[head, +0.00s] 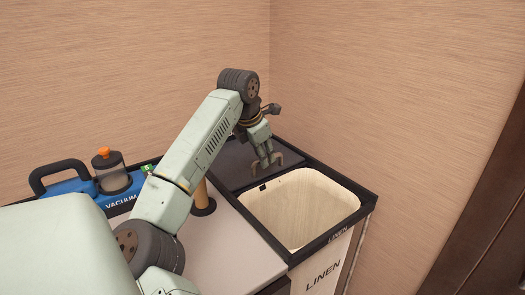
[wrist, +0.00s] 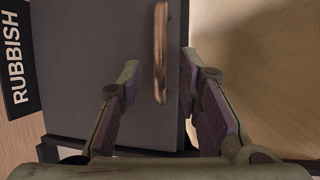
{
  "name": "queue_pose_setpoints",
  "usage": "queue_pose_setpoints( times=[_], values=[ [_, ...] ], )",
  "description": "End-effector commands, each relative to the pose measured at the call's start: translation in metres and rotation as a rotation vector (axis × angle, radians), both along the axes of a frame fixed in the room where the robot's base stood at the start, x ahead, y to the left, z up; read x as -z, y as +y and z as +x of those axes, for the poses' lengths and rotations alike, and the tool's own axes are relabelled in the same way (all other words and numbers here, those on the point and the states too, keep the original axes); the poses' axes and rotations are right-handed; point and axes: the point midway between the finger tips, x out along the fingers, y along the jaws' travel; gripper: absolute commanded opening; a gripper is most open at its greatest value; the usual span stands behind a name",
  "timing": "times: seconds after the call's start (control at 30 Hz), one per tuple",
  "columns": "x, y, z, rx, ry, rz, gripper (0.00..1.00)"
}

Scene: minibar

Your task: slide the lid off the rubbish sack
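The dark flat lid (head: 232,165) covers the rear compartment of the cart. In the wrist view, the lid (wrist: 95,60) fills the left half, with a RUBBISH label (wrist: 16,62) beyond its left edge. A bronze bar handle (wrist: 160,50) stands near the lid's right edge. My gripper (head: 268,162) hangs over the lid's edge beside the linen sack. In the wrist view its fingers are apart, with the handle lying between them in the picture and no finger seen touching it. The rubbish sack under the lid is hidden.
The open, empty-looking linen sack (head: 300,208) sits in front of the lid, in a black frame marked LINEN. A blue vacuum (head: 75,187) stands left on the cart's pale top (head: 225,240). Walls close in behind and to the right.

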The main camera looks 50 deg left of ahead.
Motion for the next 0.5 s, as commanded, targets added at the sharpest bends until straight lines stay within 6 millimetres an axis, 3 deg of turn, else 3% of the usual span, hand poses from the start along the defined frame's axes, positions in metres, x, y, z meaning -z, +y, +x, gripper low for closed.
queue_pose_setpoints(
  times=[0.37,0.5],
  values=[
    [0.0072,0.0009,0.0031,0.001,0.0,0.0,0.32],
    [0.007,0.0008,0.003,0.001,0.0,0.0,0.23]
  ],
)
